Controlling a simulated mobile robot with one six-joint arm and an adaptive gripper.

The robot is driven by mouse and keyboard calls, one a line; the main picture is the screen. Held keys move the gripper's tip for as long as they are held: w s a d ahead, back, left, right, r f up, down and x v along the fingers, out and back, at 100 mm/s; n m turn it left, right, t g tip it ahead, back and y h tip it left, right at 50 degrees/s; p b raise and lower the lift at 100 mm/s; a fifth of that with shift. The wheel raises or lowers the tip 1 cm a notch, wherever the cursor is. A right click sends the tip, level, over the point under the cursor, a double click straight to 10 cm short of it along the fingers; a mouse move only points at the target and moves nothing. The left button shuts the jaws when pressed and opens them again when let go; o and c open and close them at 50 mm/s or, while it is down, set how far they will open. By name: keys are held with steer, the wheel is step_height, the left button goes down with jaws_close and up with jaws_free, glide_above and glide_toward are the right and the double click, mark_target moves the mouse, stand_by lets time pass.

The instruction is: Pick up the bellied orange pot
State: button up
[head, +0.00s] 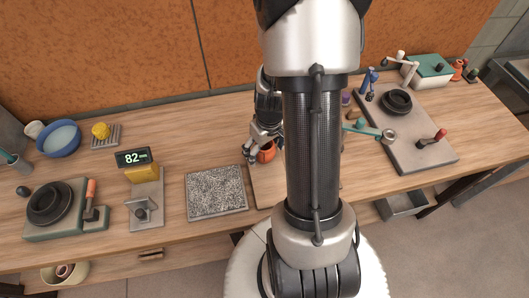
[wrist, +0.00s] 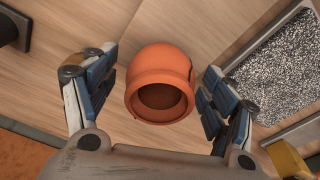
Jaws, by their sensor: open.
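The bellied orange pot (wrist: 162,62) shows in the wrist view between the two fingers of my gripper (wrist: 160,88), its round mouth facing the camera. A gap shows on both sides of it, wider on the left, so the fingers look apart from it. In the head view the pot (head: 267,152) sits at the middle of the bench, partly hidden by my arm, with my gripper (head: 257,150) right at it. My gripper is open. The pot's lower part and what it stands on are hard to make out.
A speckled grey slab in a tray (head: 216,192) lies left of the pot. A grey board with a black ring (head: 396,101) lies at right.

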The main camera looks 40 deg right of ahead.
steer(key=shift+f, duration=0.2)
steer(key=shift+c, duration=0.3)
steer(key=c, duration=1.2)
